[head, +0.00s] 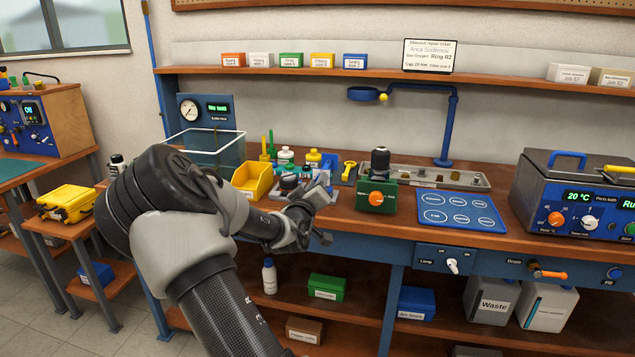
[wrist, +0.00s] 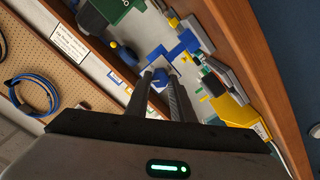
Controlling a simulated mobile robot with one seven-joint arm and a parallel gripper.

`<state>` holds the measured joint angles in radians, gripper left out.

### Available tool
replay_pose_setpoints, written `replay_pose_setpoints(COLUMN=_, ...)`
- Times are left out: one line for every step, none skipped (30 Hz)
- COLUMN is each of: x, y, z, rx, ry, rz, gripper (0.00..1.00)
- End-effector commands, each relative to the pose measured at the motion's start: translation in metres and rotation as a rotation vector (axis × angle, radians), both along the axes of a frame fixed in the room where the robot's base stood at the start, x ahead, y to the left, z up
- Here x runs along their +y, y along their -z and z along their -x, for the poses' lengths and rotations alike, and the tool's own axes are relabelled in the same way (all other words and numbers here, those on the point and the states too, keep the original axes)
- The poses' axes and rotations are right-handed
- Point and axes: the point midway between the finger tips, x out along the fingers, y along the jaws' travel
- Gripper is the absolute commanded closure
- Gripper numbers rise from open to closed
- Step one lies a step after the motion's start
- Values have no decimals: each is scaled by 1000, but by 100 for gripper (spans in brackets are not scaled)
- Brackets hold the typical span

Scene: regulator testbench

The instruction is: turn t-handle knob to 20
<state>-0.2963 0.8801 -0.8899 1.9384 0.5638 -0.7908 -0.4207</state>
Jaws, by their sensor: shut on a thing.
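My gripper (wrist: 159,86) is shut on a small blue part (wrist: 160,75) in the wrist view, with one finger on each side of it. This part looks like the T-handle knob, but its shape is mostly hidden by the fingers. No scale or number on it can be read. In the head view my gripper (head: 304,214) is over the front of the bench, just left of the green block with an orange knob (head: 377,198). My arm and hand hide the held part there.
A yellow bin (head: 252,181) and small bottles stand behind my arm. A blue mat with white circles (head: 461,210) lies to the right. A blue stand (head: 448,125) rises behind. The temperature bath (head: 578,190) stands at the far right. Boxes sit on the lower shelf.

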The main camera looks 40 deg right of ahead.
Motion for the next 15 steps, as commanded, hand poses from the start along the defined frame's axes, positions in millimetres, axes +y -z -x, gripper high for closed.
replay_pose_setpoints(x=1, y=0, z=0, rx=37, ry=-1, rz=31, gripper=100)
replay_pose_setpoints(x=0, y=-1, z=0, rx=58, ry=-1, rz=49, gripper=100)
replay_pose_setpoints(x=1, y=0, z=0, rx=89, ry=-1, rz=73, gripper=100)
replay_pose_setpoints(x=1, y=0, z=0, rx=110, ry=-1, rz=91, gripper=100)
replay_pose_setpoints(x=1, y=0, z=0, rx=131, ry=-1, rz=109, gripper=100)
replay_pose_setpoints(x=1, y=0, z=-1, rx=159, ry=-1, rz=133, gripper=100)
replay_pose_setpoints(x=1, y=0, z=0, rx=179, ry=-1, rz=150, gripper=100)
replay_pose_setpoints(x=1, y=0, z=0, rx=199, ry=0, rz=168, gripper=100)
replay_pose_setpoints(x=0, y=0, z=0, rx=223, ry=-1, rz=190, gripper=100)
replay_pose_setpoints(x=1, y=0, z=0, rx=241, ry=-1, rz=205, gripper=100)
replay_pose_setpoints(x=1, y=0, z=-1, rx=260, ry=-1, rz=221, gripper=100)
replay_pose_setpoints(x=1, y=1, z=0, rx=282, ry=-1, rz=240, gripper=100)
replay_pose_setpoints(x=1, y=1, z=0, rx=299, ry=0, rz=254, gripper=100)
replay_pose_setpoints(x=1, y=1, z=0, rx=314, ry=0, rz=266, gripper=100)
replay_pose_setpoints(x=0, y=1, z=0, rx=334, ry=0, rz=283, gripper=100)
